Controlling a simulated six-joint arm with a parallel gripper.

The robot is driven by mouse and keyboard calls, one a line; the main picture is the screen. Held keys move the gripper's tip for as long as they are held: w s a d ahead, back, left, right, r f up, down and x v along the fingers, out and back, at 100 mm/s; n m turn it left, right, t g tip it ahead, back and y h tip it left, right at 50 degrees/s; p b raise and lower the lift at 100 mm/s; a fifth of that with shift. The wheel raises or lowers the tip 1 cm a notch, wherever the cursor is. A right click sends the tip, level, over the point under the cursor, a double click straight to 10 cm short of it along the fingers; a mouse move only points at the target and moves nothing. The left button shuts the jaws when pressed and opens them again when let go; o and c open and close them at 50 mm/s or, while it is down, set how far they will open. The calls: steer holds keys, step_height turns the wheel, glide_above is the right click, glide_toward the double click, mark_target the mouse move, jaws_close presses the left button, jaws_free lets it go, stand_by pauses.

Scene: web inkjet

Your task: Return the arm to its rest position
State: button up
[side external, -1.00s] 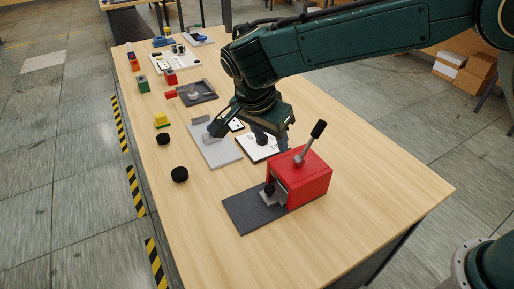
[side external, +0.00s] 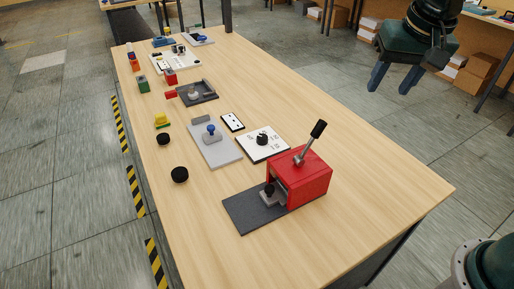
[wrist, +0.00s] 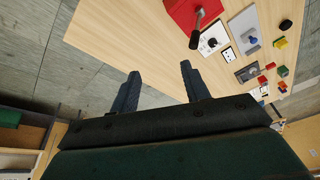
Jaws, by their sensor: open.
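My gripper (side external: 394,79) is at the upper right of the side view, raised and beyond the table's right edge, with its two blue fingers apart and pointing down. In the wrist view my gripper (wrist: 160,83) shows both fingers spread with nothing between them. The wooden table (side external: 350,165) lies to the left of it, and nothing touches the fingers. The upper part of my arm is out of the side view.
On the table stand a red box with a lever (side external: 305,180) on a dark plate, a white dial panel (side external: 262,146), a grey plate with a blue knob (side external: 215,147) and black pucks (side external: 180,175). Cardboard boxes (side external: 476,75) lie beyond the table. The table's right side is bare.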

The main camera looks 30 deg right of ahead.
steer(key=s+d+f+n+t, duration=0.1)
steer(key=s+d+n, duration=0.1)
steer(key=s, duration=0.5)
steer(key=s+d+f+n+t+y, duration=0.1)
steer(key=s+d+n, duration=0.2)
steer(key=s, duration=0.5)
steer(key=shift+s+n, duration=0.25)
steer(key=shift+n, duration=0.35)
steer(key=shift+c, duration=0.5)
